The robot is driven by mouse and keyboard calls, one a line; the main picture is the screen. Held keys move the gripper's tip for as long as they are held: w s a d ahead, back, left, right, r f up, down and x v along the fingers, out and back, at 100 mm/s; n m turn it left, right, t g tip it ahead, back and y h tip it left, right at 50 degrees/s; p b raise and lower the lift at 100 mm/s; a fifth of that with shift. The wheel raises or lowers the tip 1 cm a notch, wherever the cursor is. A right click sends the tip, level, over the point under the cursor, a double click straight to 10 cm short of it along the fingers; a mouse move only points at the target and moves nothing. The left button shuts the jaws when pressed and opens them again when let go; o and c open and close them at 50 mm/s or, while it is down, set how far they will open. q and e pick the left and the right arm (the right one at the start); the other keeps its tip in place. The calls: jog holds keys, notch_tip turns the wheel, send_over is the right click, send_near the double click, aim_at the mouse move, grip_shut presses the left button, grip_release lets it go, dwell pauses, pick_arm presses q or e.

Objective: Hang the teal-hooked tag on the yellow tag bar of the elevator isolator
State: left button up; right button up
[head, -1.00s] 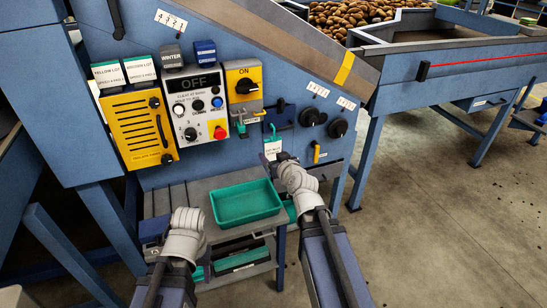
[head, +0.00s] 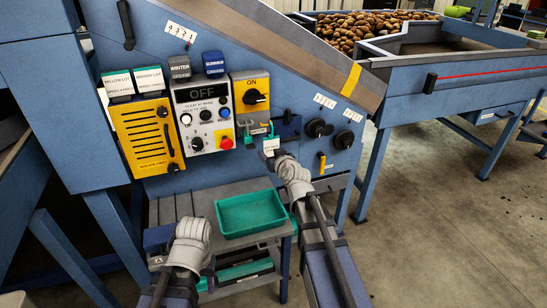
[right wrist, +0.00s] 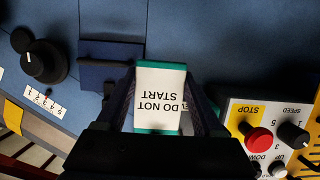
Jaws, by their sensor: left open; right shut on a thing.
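The tag (head: 271,146) is white with a teal hook (head: 249,139). My right gripper (head: 272,154) is shut on it. In the right wrist view the tag (right wrist: 160,98) reads DO NOT START upside down, between the two fingers (right wrist: 163,112); its hook is hidden there. The elevator isolator (head: 250,85) is a yellow plate marked ON with a black knob. The tag is just below and right of it; I cannot tell whether the hook touches anything. The yellow tag bar is too small to make out. My left gripper (head: 160,240) is open, low by the bench, its fingers partly hidden.
A control box marked OFF (head: 203,108) with a red button stands left of the isolator. Black knobs (head: 316,128) sit to the right, and a dark blue block (right wrist: 110,52) is close to the tag. A green tray (head: 250,214) stands on the bench below.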

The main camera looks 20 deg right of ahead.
jog(key=shift+b+x, duration=0.7)
jog(key=shift+x, duration=1.55)
jog(key=o, duration=1.3)
jog(key=p+v, duration=0.2)
jog(key=v, duration=0.5)
jog(key=shift+s+r, duration=0.15)
jog(key=shift+s, duration=0.25)
